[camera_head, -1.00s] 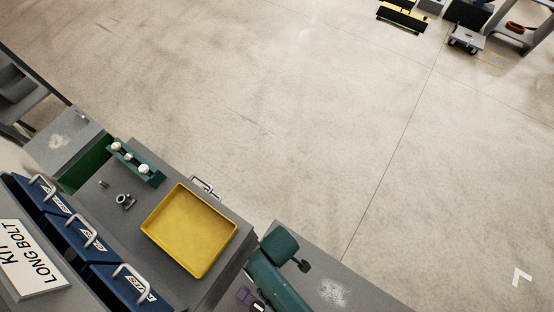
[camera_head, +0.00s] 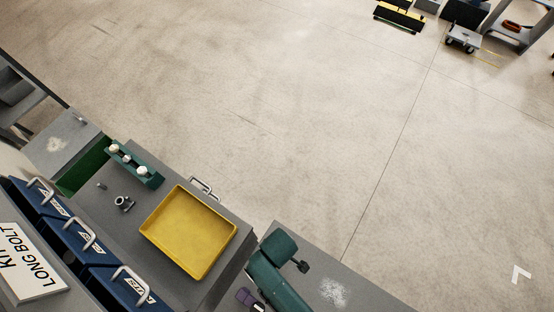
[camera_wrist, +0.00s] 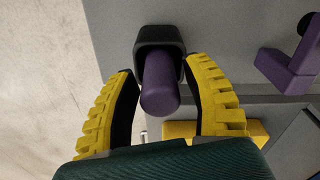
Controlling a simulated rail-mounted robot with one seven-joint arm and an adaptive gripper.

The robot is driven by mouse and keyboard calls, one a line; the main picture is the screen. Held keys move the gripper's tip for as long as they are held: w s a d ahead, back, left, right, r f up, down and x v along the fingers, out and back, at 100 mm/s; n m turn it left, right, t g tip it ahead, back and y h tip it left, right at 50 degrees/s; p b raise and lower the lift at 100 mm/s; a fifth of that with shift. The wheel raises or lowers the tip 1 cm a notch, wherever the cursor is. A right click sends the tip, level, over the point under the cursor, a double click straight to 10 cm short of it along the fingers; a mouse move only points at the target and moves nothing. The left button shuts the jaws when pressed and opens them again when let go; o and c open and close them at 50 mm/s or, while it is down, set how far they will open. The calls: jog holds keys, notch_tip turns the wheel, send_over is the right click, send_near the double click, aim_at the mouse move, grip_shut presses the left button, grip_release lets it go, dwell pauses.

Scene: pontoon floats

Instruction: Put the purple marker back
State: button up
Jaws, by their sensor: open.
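The purple marker (camera_wrist: 160,85), a purple cylinder with a black squarish collar or cap at its far end, shows in the wrist view. It lies between the two yellow fingers of my gripper (camera_wrist: 156,75). The fingers are spread, with gaps seen on both sides of the cylinder. Whether the marker is resting on the grey surface or standing in something cannot be told. A purple angled bracket (camera_wrist: 289,68) sits on the grey surface to the right. In the head view a small purple piece (camera_head: 244,296) shows at the bottom, partly hidden; which purple thing it is I cannot tell.
A yellow tray (camera_head: 189,188) lies on the grey worktop, with a teal rack (camera_head: 135,164) and small metal parts (camera_head: 123,203) nearby. Blue labelled bins (camera_head: 88,243) stand lower left. A grey surface (camera_head: 345,285) lies right of the worktop. Open floor extends beyond.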

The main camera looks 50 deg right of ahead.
notch_tip(320, 180, up, 12)
jog(key=shift+s+f, duration=0.15)
jog(key=w+r+m+t, duration=0.2)
jog(key=w+r+t, duration=0.8)
jog(key=w+r, duration=0.95)
notch_tip(320, 180, up, 38)
jog(key=s+a+m+t+p, duration=0.1)
jog(key=s+m+t+p, duration=0.2)
jog(key=t, duration=0.8)
jog(key=shift+a+t+h+p, duration=0.15)
jog(key=shift+t+h+p, duration=0.2)
jog(key=shift+p, duration=0.2)
jog(key=shift+r, duration=0.1)
